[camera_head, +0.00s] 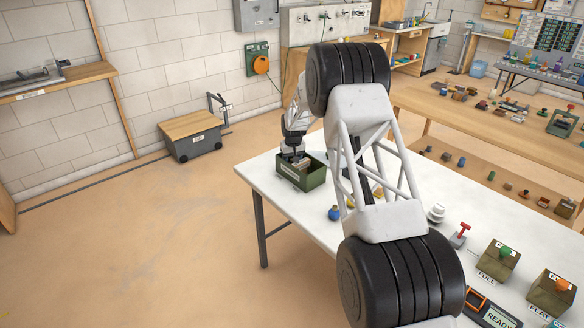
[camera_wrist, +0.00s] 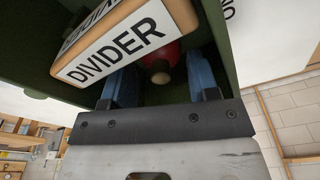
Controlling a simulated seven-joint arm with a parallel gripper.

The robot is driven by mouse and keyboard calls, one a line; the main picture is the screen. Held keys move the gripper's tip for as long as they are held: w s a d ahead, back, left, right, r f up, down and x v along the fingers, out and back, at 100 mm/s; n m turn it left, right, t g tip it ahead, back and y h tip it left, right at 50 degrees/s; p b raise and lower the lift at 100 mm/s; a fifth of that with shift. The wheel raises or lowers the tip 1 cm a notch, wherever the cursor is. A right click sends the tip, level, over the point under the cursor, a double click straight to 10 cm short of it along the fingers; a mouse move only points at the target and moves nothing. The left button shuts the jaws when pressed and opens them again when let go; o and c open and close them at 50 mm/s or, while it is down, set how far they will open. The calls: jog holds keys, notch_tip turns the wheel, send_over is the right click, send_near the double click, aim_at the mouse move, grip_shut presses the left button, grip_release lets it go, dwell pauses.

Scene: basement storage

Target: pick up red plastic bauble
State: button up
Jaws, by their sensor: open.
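The red bauble (camera_wrist: 172,54) shows in the wrist view inside a dark green box (camera_wrist: 218,45), with a tan, round knob on its near side. It lies between the two blue fingers of my gripper (camera_wrist: 162,70), which are open on either side of it; I cannot tell whether they touch it. A tan-edged block labelled DIVIDER (camera_wrist: 125,42) hides part of the bauble. In the head view my gripper (camera_head: 295,158) reaches down into the green box (camera_head: 306,182) at the far left of the white table. The bauble cannot be made out there.
The white table (camera_head: 275,210) holds a blue round item (camera_head: 334,213), a red-handled item (camera_head: 459,236) and boxes labelled FULL (camera_head: 497,262) and FLAT (camera_head: 551,293). My arm hides the table's middle. A wooden bench (camera_head: 430,105) with small items stands behind. A wheeled chest (camera_head: 192,136) stands on the floor.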

jog(key=shift+f, duration=0.45)
jog(key=c, duration=0.7)
